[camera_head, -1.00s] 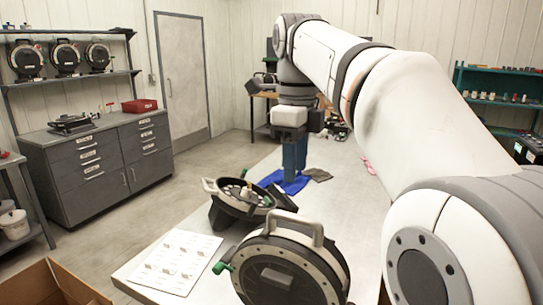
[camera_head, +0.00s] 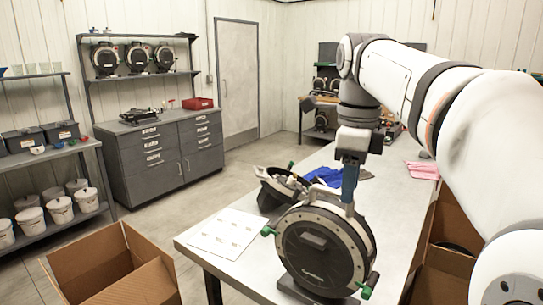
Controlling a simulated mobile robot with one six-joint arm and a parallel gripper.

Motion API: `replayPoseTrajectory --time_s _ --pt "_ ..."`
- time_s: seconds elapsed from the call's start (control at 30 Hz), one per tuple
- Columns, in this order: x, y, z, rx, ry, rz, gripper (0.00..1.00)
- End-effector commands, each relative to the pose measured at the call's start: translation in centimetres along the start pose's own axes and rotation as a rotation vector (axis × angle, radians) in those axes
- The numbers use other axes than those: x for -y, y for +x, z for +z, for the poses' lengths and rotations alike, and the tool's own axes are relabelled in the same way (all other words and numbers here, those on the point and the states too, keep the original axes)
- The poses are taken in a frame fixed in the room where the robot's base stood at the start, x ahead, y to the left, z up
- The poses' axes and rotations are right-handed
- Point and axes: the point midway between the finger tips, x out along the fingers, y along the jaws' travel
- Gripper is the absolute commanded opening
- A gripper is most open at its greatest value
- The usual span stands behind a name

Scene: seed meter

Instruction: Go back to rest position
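My gripper (camera_head: 349,182) hangs down from my arm over the table, with blue fingers. In the picture its tips come close to the top handle of the seed meter (camera_head: 319,252), a round black and grey housing standing upright at the table's near end. I cannot tell whether the tips touch the handle or are behind it, or whether the fingers are open. A second, open meter half (camera_head: 275,190) lies behind it, partly hidden by the upright one.
A white sheet with small parts (camera_head: 225,232) lies at the table's left corner. A blue cloth (camera_head: 325,175) and a pink cloth (camera_head: 422,170) lie farther back. Cardboard boxes stand left (camera_head: 95,265) and right (camera_head: 445,225) of the table. Floor between table and grey cabinet (camera_head: 165,150) is clear.

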Motion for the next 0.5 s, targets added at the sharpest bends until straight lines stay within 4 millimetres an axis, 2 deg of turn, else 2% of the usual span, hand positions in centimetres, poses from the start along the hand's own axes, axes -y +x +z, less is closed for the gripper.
replayPoseTrajectory --time_s 0.27,0.37,0.5 --pt "-1.3 3.0 -1.0 0.011 -0.294 -0.034 0.40" --pt "-2.0 4.8 -1.5 0.012 -0.449 -0.053 0.40" --pt "-3.7 8.3 -2.5 0.006 -0.751 -0.093 0.40"
